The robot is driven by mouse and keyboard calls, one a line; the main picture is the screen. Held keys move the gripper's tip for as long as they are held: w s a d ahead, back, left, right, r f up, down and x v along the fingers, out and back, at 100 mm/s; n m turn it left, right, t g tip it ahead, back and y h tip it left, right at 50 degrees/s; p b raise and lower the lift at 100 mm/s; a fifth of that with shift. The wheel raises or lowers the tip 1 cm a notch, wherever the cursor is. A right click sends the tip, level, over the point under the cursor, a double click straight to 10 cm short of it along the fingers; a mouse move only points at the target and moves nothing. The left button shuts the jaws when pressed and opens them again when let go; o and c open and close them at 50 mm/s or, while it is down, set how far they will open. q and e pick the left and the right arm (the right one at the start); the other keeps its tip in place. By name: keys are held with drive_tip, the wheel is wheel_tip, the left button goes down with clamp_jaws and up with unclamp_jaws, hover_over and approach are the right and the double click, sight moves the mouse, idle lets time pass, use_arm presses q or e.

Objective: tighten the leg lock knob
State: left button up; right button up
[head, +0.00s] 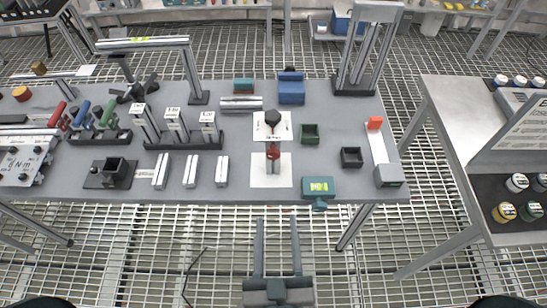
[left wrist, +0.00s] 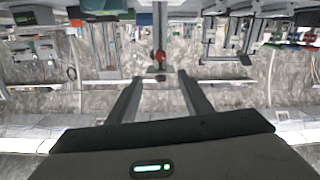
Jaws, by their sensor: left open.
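A red knob (head: 272,152) on a short grey post stands on a white plate (head: 284,178) near the table's front edge. A red round part also shows between the fingers in the left wrist view (left wrist: 160,57). A dark knob-like head (head: 277,122) sits just behind it on another white plate. No label tells me which is the leg lock knob. My left gripper (head: 277,225) is open and empty in front of the table, its two fingers pointing towards the red knob and apart from it. It also shows in the left wrist view (left wrist: 159,77). My right gripper is not visible.
The grey table (head: 240,192) holds a teal block (head: 318,187) and small green (head: 309,134) and black (head: 351,157) bins to the right. Upright posts and metal bars crowd the left. A side table (head: 455,110) stands at right. Open grating lies in front.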

use_arm(q)
drive_tip(key=shift+r, duration=0.1)
idle(0.3)
drive_tip(key=p, duration=0.9)
approach(273, 156)
drive_tip(key=w, duration=0.7)
drive_tip(key=shift+w+r, duration=0.2)
drive_tip(key=shift+w, duration=0.05)
drive_tip(key=shift+w+f, duration=0.15)
drive_tip(key=shift+w, duration=0.35)
drive_tip(key=shift+c, duration=0.3)
drive_tip(key=c, duration=1)
